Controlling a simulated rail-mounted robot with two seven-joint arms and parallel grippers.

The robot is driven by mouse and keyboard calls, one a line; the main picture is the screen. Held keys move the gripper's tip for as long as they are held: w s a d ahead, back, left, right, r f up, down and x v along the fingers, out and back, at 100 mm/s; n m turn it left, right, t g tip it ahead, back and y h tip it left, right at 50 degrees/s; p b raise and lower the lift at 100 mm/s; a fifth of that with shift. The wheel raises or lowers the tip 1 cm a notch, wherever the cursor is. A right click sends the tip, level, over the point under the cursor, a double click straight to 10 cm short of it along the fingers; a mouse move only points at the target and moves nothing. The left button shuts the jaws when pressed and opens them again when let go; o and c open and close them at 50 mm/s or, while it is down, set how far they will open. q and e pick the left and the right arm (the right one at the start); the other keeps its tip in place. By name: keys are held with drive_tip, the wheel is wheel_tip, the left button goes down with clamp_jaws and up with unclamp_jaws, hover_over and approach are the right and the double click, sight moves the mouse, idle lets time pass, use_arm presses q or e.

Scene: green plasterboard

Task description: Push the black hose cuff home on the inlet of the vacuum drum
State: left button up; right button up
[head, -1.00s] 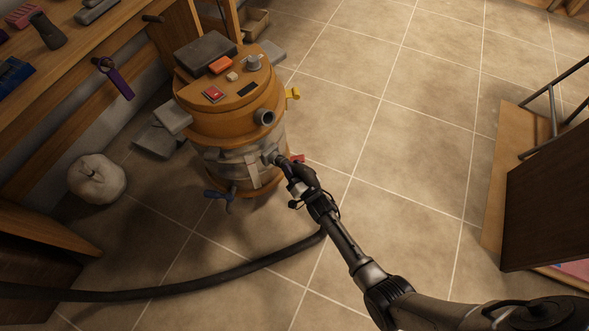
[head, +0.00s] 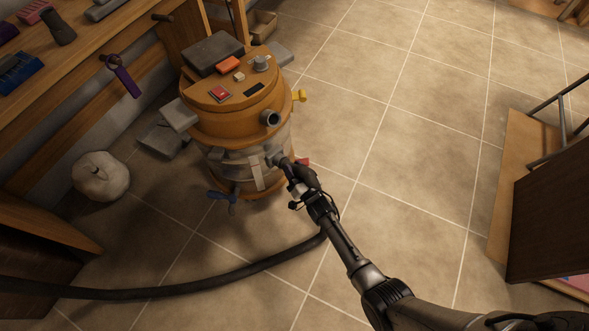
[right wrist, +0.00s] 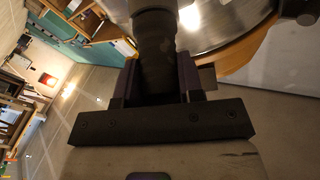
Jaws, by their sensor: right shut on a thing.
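The vacuum drum (head: 229,125) stands upright on the tiled floor, with an orange top and a shiny metal body. Its low grey inlet (head: 273,158) faces my right gripper. My right gripper (head: 297,175) is shut on the black hose cuff (right wrist: 155,50), which points at the drum. In the head view the cuff's front end meets the inlet; I cannot tell how deep it sits. In the right wrist view the cuff lies between both fingers, with the drum's metal wall (right wrist: 225,20) close beyond. My left gripper is out of view.
The black hose (head: 190,283) curves across the floor to the left. A pale pumpkin-like object (head: 100,177) sits left of the drum, by the wooden bench (head: 60,75). A dark cabinet (head: 555,215) stands at right. The floor between is clear.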

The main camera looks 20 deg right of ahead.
drive_tip(key=o, duration=0.6)
drive_tip(key=shift+f, duration=0.1)
drive_tip(key=o, duration=0.5)
drive_tip(key=shift+w, duration=0.2)
drive_tip(key=shift+s, duration=0.15)
drive_tip(key=shift+s+p, duration=0.55)
drive_tip(key=s+p, duration=0.2)
drive_tip(key=s, duration=0.2)
drive_tip(key=s+d+p, duration=0.1)
drive_tip(key=s, duration=0.3)
drive_tip(key=s+f+p, duration=0.1)
drive_tip(key=s+p, duration=0.1)
drive_tip(key=s, duration=0.2)
drive_tip(key=shift+s+d+p, duration=0.25)
drive_tip(key=shift+d+p, duration=0.05)
drive_tip(key=shift+d, duration=0.1)
drive_tip(key=shift+w, duration=0.1)
